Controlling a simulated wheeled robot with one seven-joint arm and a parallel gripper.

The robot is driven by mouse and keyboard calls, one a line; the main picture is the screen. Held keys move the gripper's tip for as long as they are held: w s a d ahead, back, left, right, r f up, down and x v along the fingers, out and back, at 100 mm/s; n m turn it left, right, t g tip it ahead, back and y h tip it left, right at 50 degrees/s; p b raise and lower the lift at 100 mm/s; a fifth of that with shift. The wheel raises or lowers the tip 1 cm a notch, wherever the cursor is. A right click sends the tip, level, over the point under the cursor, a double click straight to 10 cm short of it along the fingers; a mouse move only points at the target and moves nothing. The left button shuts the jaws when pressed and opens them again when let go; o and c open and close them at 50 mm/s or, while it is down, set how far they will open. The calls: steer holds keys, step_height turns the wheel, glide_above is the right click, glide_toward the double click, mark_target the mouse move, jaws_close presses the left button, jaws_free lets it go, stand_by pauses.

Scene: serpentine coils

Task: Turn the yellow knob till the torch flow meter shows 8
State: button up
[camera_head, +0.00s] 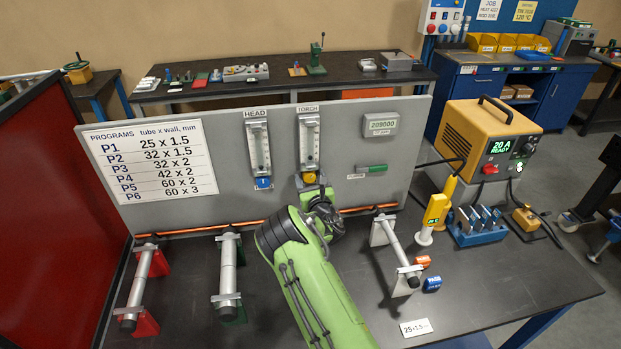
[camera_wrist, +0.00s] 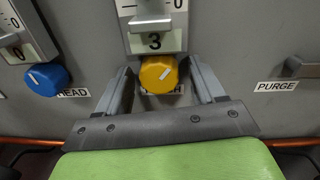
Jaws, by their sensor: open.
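The yellow knob (camera_wrist: 159,74) sits under the torch flow meter, with a pale pointer line tilted up to the right. In the head view the torch flow meter (camera_head: 309,143) stands on the grey panel, and the yellow knob (camera_head: 309,178) shows just above my arm. My gripper (camera_wrist: 160,84) is open, with one finger on each side of the yellow knob. I cannot tell whether the fingers touch it. The arm hides part of the panel below the knob in the head view.
The blue knob (camera_wrist: 46,78) of the head flow meter is to the left. A green purge handle (camera_head: 371,169) is to the right. An orange rod (camera_head: 190,229) runs low along the panel. Tube stands (camera_head: 228,270) flank my arm on the bench.

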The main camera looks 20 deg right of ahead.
steer(key=c, duration=1.1)
steer(key=shift+o, duration=0.2)
steer(key=shift+f+m+b, duration=0.15)
steer(key=shift+m+b, duration=0.55)
steer(key=shift+m, duration=0.2)
steer(key=shift+m+b, duration=0.5)
steer(key=shift+m, duration=0.9)
steer(key=o, duration=1.1)
steer(key=shift+c, duration=0.2)
